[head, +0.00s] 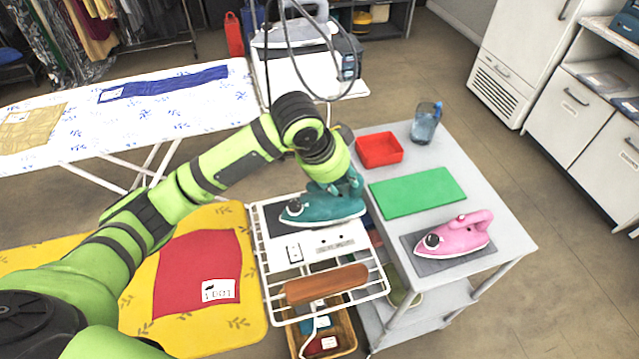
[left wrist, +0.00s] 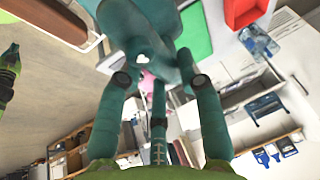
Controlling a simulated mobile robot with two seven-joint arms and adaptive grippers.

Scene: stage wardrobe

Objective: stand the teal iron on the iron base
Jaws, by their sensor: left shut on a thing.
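The teal iron (head: 325,207) is in my left gripper (head: 340,186), its nose pointing left in the head view. The gripper is shut on its upper part; in the left wrist view the fingers (left wrist: 160,90) are around the teal body (left wrist: 140,35). The iron is over the white wire rack (head: 258,262) at the yellow ironing board's end. A dark plate (head: 271,217) shows partly under the iron; I cannot tell whether it is the iron base, or whether the iron touches it. My right gripper is not in view.
A grey trolley (head: 505,215) stands at right with a green mat (head: 417,192), red tray (head: 380,150), glass (head: 425,125) and pink iron (head: 460,237) on a dark pad (head: 425,268). A wooden block (head: 325,285) lies on the rack's front. Another iron (head: 295,35) stands behind.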

